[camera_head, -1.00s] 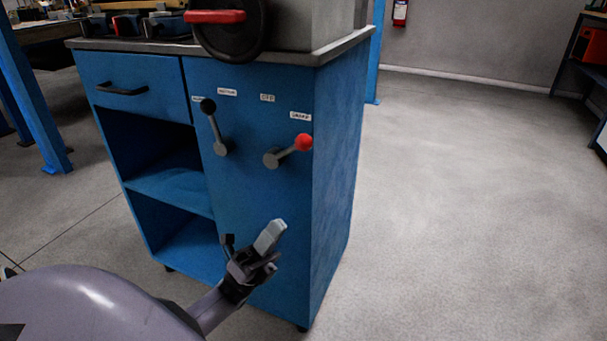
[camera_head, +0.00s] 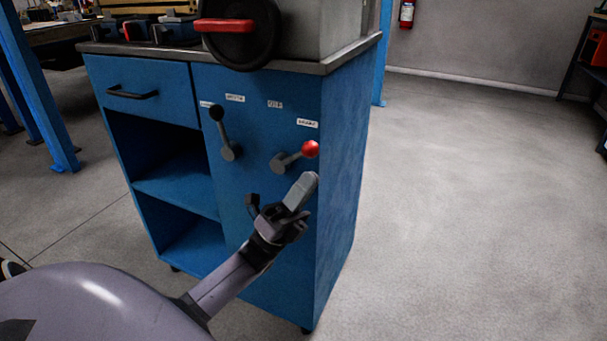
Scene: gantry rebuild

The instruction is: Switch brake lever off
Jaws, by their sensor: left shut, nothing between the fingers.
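The brake lever (camera_head: 291,160) is a grey lever with a red ball knob (camera_head: 310,149) on the front of the blue cabinet. It points right and slightly up, below a small white label (camera_head: 307,123). My left gripper (camera_head: 305,186) is shut and empty. In the picture its tip lies just below the red knob, with a small gap showing between them. How far it stands from the cabinet front is hard to tell. My right gripper does not show.
A second lever (camera_head: 225,137) with a black knob stands left of the brake lever, tilted up. The blue cabinet (camera_head: 340,170) has a drawer (camera_head: 144,91) and open shelves. A black wheel with a red handle (camera_head: 225,26) overhangs the top. The floor at right is clear.

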